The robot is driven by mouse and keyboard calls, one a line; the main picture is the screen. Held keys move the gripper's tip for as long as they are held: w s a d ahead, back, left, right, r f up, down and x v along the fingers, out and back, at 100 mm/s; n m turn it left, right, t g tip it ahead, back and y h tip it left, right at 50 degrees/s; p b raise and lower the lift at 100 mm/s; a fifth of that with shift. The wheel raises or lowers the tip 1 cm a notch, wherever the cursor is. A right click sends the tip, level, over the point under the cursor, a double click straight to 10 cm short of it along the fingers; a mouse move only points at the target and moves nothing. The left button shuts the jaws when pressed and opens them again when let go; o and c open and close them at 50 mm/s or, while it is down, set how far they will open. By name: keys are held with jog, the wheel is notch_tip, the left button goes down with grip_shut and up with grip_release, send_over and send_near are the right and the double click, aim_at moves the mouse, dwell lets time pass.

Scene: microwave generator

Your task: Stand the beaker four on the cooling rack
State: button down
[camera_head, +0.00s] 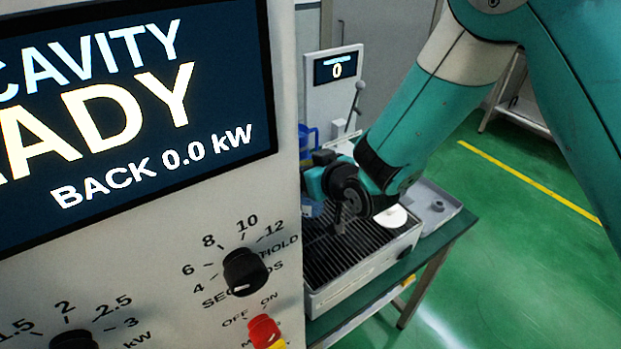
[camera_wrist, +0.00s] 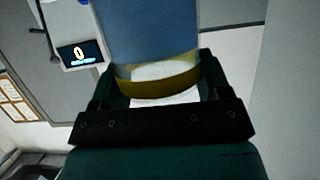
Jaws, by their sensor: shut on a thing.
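A blue, see-through beaker (camera_wrist: 140,35) with a yellow band fills the upper middle of the wrist view. My gripper (camera_wrist: 158,88) is shut on it, with a dark finger on either side at the band. No number can be read on the beaker. In the head view my gripper is mostly hidden behind my own wrist, above the far left part of the cooling rack. The cooling rack (camera_head: 335,262) has dark slats in a pale frame on a green bench. I cannot tell whether the beaker touches the rack.
A large panel with a screen (camera_head: 130,95) and knobs covers the left of the head view and hides part of the rack. A white disc (camera_head: 391,216) and a grey tray (camera_head: 437,205) are at the right. A post with a small display (camera_head: 337,70) stands behind.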

jog(key=shift+f+p, duration=0.45)
jog(key=shift+f, duration=1.45)
jog(key=shift+c, duration=0.4)
grip_release()
jog(key=shift+d, duration=0.1)
jog(key=s+d+r+g+h+b, duration=0.1)
jog(key=s+d+r+g, duration=0.2)
jog(key=s, duration=0.6)
jog(key=s+d+r+g+h+b, duration=0.1)
jog(key=s+d+r+g, duration=0.3)
jog(key=s+d+r, duration=0.3)
jog(key=s+d+r+g+h+b, duration=0.1)
jog(key=s+d+r+g, duration=0.3)
jog(key=s, duration=0.8)
jog(key=shift+b+v, duration=0.5)
jog(key=shift+v, duration=0.55)
jog(key=shift+d, duration=0.1)
